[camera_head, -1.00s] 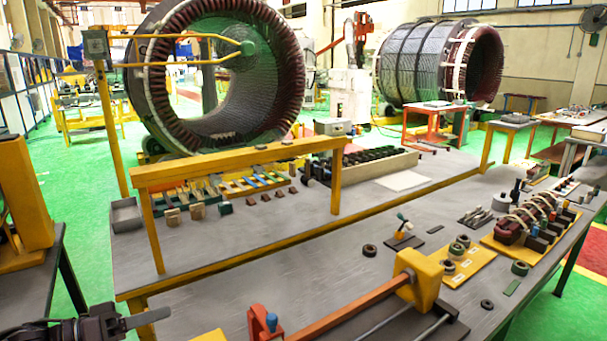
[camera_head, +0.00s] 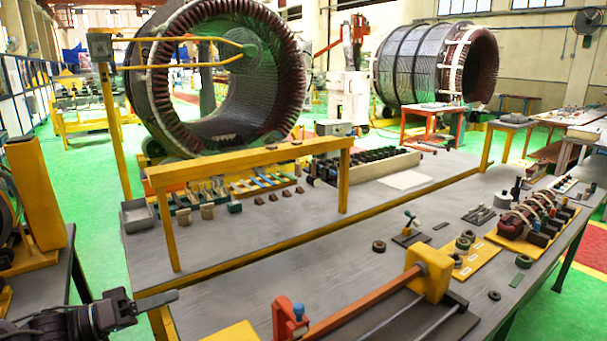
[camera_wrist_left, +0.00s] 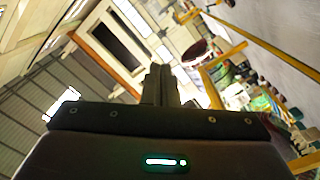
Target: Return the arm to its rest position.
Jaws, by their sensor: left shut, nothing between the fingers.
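My left gripper (camera_head: 158,302) shows at the lower left of the head view, at the front left end of the grey workbench (camera_head: 190,315). Its fingers are shut, point to the right and hold nothing. In the left wrist view the closed fingers (camera_wrist_left: 160,85) stand up in the middle, with the hall roof and wall tilted behind them. My right gripper is in neither view.
An orange clamp bar with a yellow block (camera_head: 428,272) lies at the bench front. A yellow rack frame (camera_head: 250,162) with tools stands behind. Yellow trays with coils (camera_head: 530,228) sit at the right. Big stators (camera_head: 215,80) stand beyond. Green floor shows left of the bench.

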